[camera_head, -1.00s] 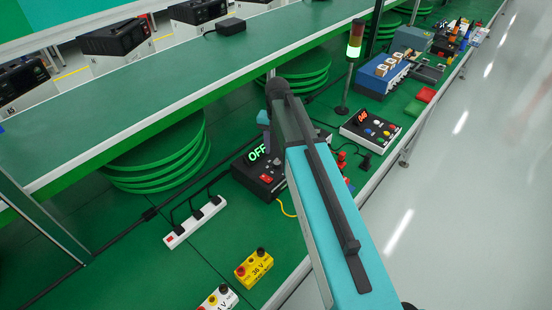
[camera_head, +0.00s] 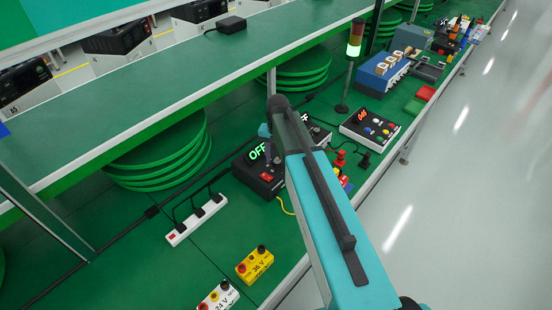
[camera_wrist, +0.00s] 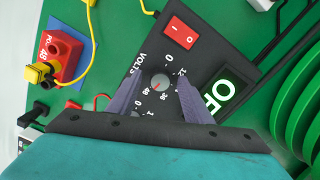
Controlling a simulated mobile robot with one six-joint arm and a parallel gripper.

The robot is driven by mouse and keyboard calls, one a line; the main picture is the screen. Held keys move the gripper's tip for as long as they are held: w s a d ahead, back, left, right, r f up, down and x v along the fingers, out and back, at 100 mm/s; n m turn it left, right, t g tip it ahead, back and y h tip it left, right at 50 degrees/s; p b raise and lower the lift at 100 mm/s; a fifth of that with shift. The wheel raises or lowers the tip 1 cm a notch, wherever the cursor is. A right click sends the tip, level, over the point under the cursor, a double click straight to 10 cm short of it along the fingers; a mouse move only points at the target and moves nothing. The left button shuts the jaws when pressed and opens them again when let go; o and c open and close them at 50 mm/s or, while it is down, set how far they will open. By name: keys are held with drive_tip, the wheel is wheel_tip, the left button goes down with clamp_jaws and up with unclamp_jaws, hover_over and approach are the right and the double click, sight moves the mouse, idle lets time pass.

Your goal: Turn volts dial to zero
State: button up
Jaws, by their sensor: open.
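The volts dial (camera_wrist: 160,82) is a grey round knob on a black power unit (camera_wrist: 204,62), with white numbers around it. Its small red mark points to the lower left in the wrist view, near the 48. My gripper (camera_wrist: 160,77) is open, with one purple finger on each side of the dial. I cannot tell whether the fingers touch it. In the head view, the power unit (camera_head: 267,186) shows a green OFF display (camera_head: 258,151) and a red rocker switch (camera_head: 266,176). My arm hides the dial there.
A red block (camera_wrist: 62,55) with a yellow plug lies left in the wrist view. In the head view, a white power strip (camera_head: 197,221) and a yellow block (camera_head: 255,264) lie nearer. A shelf (camera_head: 150,120) runs above the green bench. Green discs (camera_head: 160,165) are stacked behind.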

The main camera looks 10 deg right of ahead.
drive_tip(key=c, duration=1.1)
drive_tip(key=shift+o, duration=0.2)
drive_tip(key=shift+a, duration=0.2)
drive_tip(key=shift+d, duration=0.15)
